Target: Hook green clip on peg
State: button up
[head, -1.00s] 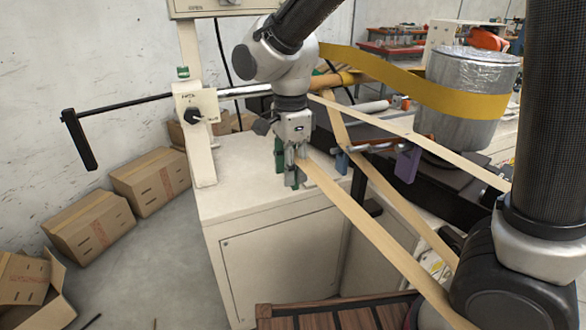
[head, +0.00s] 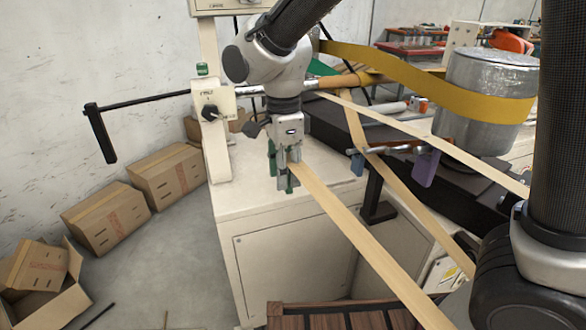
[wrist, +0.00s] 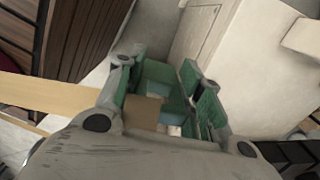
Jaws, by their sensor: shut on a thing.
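My gripper (head: 285,185) is shut, pointing down above the front of the cream machine's top. In the wrist view my gripper (wrist: 160,100) has green-faced fingers on both sides of a teal-green piece, which I take for the green clip (wrist: 158,75); the fingers hide much of it. A tan strip (head: 350,230) runs from the gripper to the lower right; it also shows in the wrist view (wrist: 50,95). A metal bar (head: 395,149) right of the gripper carries a blue clip (head: 357,163) and a purple clip (head: 425,168). I cannot tell which part is the peg.
The cream machine cabinet (head: 290,255) stands below the gripper. A black upright on a foot (head: 377,211) stands right of it. A foil-wrapped roll (head: 485,100) with a yellow band is at right. A crank (head: 105,135) juts left. Cardboard boxes (head: 165,175) lie on the floor at left.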

jog(key=shift+s+a, duration=0.25)
jog(key=shift+a, duration=0.55)
jog(key=shift+s+a, duration=0.25)
jog(key=shift+a, duration=0.55)
jog(key=shift+s+a, duration=0.1)
